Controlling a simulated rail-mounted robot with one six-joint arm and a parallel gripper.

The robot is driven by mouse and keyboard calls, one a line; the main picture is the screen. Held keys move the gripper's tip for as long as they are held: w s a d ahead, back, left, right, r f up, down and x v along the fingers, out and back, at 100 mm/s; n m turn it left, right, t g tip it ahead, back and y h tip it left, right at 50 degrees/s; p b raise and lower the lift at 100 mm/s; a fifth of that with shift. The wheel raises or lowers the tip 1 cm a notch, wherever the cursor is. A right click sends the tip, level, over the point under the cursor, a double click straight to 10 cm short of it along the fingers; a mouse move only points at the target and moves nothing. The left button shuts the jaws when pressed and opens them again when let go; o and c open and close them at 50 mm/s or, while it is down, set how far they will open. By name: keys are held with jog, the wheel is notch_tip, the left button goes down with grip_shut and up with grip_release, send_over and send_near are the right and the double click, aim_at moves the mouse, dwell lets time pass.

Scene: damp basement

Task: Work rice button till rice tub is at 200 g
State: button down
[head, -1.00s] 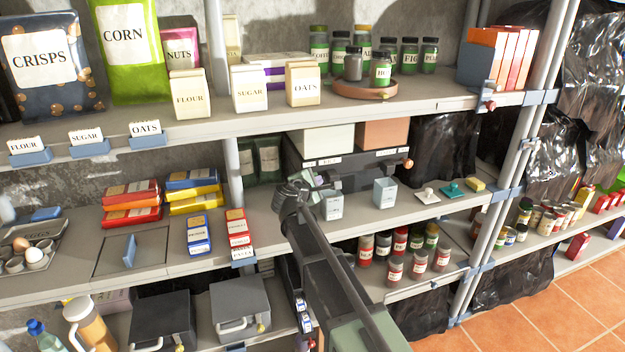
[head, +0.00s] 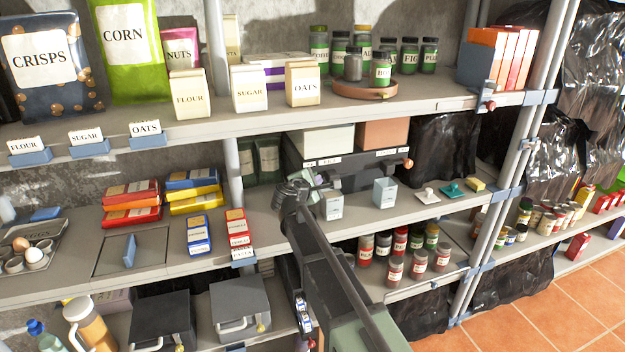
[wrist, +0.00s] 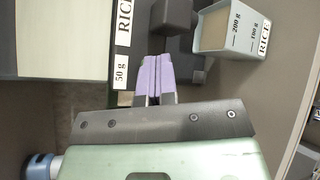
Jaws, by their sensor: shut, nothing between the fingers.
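The dark dispenser (head: 352,172) stands on the middle shelf, with labels on its front. In the wrist view its front (wrist: 122,60) carries a RICE label and a 50 g label. My gripper (wrist: 158,62) has purple fingers, shut and empty, close to the dispenser front beside a dark block (wrist: 178,16). I cannot tell whether they touch a button. The rice tub (wrist: 245,42), marked 200 g and 100 g, is right of the fingers. It shows beige inside; its exact level cannot be read. In the head view it appears to be the pale tub (head: 332,206) beside my gripper (head: 320,180).
A second pale blue tub (head: 385,192) stands to the right on the same shelf. Beyond it lie a white scraper-like tool (head: 427,195), a teal one (head: 451,188) and a yellow block (head: 475,184). Spice jars (head: 400,243) stand below; the upper shelf edge (head: 400,112) runs above.

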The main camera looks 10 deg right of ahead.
jog(key=shift+s+d, duration=0.1)
jog(key=shift+s, duration=0.8)
jog(key=s, duration=0.5)
jog(key=shift+d, duration=0.35)
